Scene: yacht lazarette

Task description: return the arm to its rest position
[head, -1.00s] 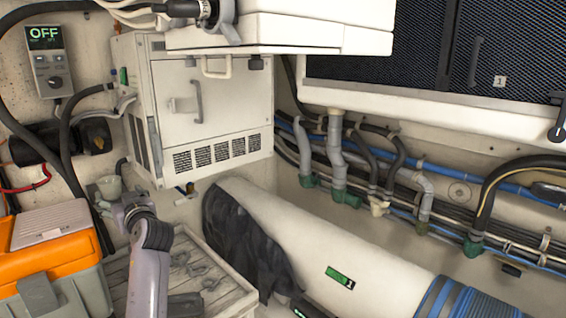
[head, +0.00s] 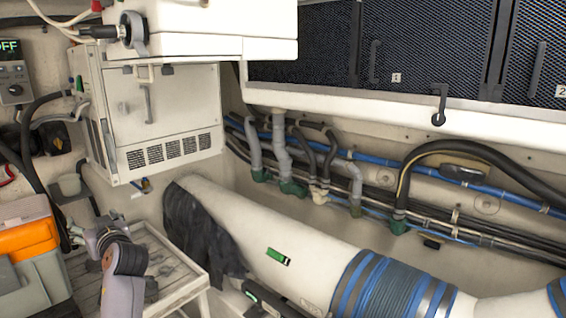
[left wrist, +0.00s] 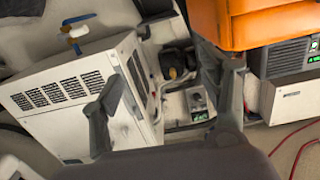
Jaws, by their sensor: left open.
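My left arm (head: 122,272) comes up from the bottom left of the head view and bends over a slatted grey-white tray or table. Its hand end is small and partly hidden there, so the fingers are hard to make out. In the left wrist view, the two dark fingers of my left gripper (left wrist: 170,82) stand wide apart. No object is held between them. Behind them are a white vented cabinet (left wrist: 75,97) and an orange case (left wrist: 262,22). My right gripper is not in view.
The white cabinet (head: 165,110) hangs behind the arm. The orange-and-grey case (head: 30,238) stands left of the arm. The slatted table (head: 185,290) lies below it. A large white pipe (head: 310,255) with a dark cloth (head: 200,235) is to the right. Hoses run along the wall.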

